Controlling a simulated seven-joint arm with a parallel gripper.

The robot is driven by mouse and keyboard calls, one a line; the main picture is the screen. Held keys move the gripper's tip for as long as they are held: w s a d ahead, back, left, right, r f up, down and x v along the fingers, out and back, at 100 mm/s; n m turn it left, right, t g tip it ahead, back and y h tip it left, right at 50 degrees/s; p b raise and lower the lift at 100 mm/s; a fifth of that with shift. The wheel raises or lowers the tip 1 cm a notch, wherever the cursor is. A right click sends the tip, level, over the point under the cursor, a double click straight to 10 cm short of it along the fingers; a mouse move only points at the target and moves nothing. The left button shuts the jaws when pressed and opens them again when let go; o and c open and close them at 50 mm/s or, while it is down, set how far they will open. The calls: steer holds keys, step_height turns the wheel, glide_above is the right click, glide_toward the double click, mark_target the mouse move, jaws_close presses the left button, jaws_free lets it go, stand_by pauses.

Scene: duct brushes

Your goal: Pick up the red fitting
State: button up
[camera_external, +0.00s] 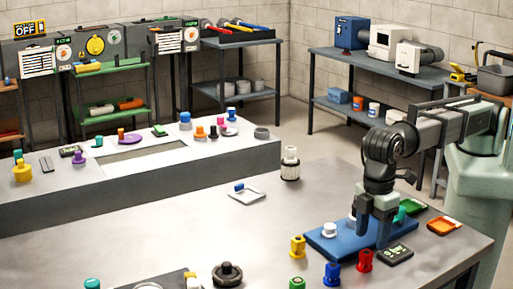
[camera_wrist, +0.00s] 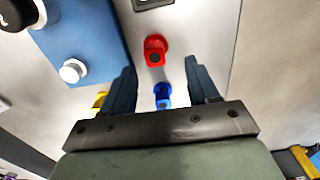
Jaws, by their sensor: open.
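The red fitting (camera_external: 366,261) stands on the grey table near the front right, to the right of a blue fitting (camera_external: 332,273). In the wrist view the red fitting (camera_wrist: 155,50) shows upper centre, just beyond the line of the fingertips. My gripper (camera_external: 373,240) points down above the table, beside the blue board, and looks apart from the red fitting. In the wrist view its two fingers (camera_wrist: 157,78) are spread with nothing held; the blue fitting (camera_wrist: 162,95) shows in the gap between them.
A blue board (camera_external: 330,245) with white knobs lies behind the fittings. A yellow fitting (camera_external: 297,247) and a green fitting (camera_external: 297,283) stand to the left. A dark meter (camera_external: 396,254) lies right of the red fitting. The table's left middle is mostly clear.

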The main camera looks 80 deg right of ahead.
mark_target(366, 252)
steer(key=shift+w+d+f, duration=0.15)
steer(key=shift+f, duration=1.3)
steer(key=shift+w+d+f, duration=0.1)
steer(key=shift+w+f, duration=0.05)
steer(key=shift+f, duration=1.3)
jaws_close()
steer(key=shift+r, duration=0.1)
